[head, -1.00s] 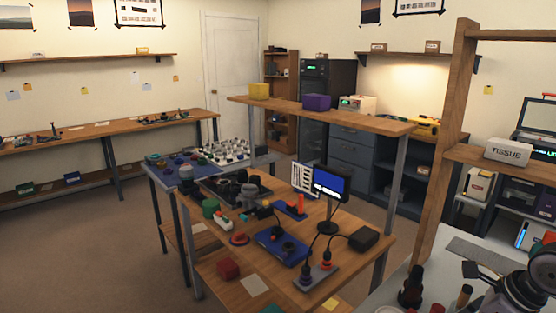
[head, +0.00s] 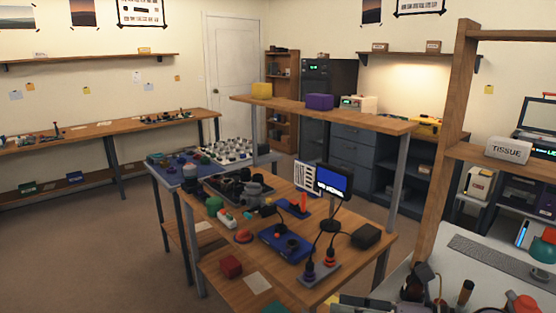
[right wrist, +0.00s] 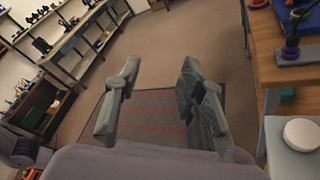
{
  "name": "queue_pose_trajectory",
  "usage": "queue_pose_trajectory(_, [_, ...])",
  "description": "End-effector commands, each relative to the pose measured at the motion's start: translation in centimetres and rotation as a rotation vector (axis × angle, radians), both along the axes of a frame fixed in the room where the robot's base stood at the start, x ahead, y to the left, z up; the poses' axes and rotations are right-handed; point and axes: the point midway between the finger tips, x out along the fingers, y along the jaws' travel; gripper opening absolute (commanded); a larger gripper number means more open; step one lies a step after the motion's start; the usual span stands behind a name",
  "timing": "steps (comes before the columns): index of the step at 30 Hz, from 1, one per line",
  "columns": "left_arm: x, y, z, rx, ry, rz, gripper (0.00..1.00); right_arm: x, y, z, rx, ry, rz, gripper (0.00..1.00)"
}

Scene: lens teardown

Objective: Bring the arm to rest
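My right gripper (right wrist: 160,75) shows in the right wrist view. Its two grey fingers stand wide apart with nothing between them. Behind the fingers are brown floor and a dark mat (right wrist: 150,122) with reddish lines. It is off to the left of a wooden bench edge and touches nothing that I can see.
A light desk (head: 470,285) with a keyboard (head: 490,254) is at lower right. Open floor (head: 110,240) lies left.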

Motion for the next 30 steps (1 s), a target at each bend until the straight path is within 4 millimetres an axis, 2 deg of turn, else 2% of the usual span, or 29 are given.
queue_pose_trajectory(1, [0.0, 0.0, 0.0, 0.000, 0.001, 0.000, 0.40, -0.1, 1.6, 1.5, 0.171, 0.035, -0.050, 0.37])
queue_pose_trajectory(3, [0.0, 0.0, 0.0, 0.000, 0.001, 0.000, 0.40, 0.6, 2.1, 3.6, 0.410, 0.098, -0.155, 0.37])
queue_pose_trajectory(6, [0.0, 0.0, 0.0, 0.000, 0.000, 0.000, 0.40, 1.8, 0.6, 5.2, 0.726, 0.219, -0.341, 0.37])
queue_pose_trajectory(8, [0.0, 0.0, 0.0, 0.000, 0.000, 0.000, 0.40, 2.6, -1.2, 4.9, 0.899, 0.310, -0.472, 0.37])
queue_pose_trajectory(11, [0.0, 0.0, 0.0, 0.000, 0.000, 0.000, 0.40, 3.1, -4.8, 2.1, 1.153, 0.488, -0.717, 0.37])
queue_pose_trajectory(13, [0.0, 0.0, 0.0, 0.000, 0.000, -0.001, 0.40, 2.5, -7.3, -1.4, 1.302, 0.631, -0.907, 0.37])
queue_pose_trajectory(16, [0.1, 0.0, 0.0, 0.000, -0.001, -0.001, 0.40, 0.0, -9.9, -7.6, 1.465, 0.853, -1.200, 0.37])
queue_pose_trajectory(18, [0.1, 0.0, 0.0, -0.001, -0.003, -0.001, 0.40, -2.8, -10.8, -12.0, 1.536, 1.007, -1.397, 0.37])
queue_pose_trajectory(21, [0.2, 0.0, 0.0, -0.001, -0.004, -0.001, 0.40, -7.1, -11.0, -16.7, 1.576, 1.192, -1.631, 0.37])
queue_pose_trajectory(24, [0.2, 0.0, 0.0, -0.001, -0.004, -0.001, 0.40, -11.2, -10.5, -19.9, 1.579, 1.341, -1.813, 0.37])
queue_pose_trajectory(30, [0.2, 0.0, 0.0, -0.001, -0.004, 0.000, 0.40, -18.3, -8.8, -23.6, 1.522, 1.580, -2.090, 0.37])
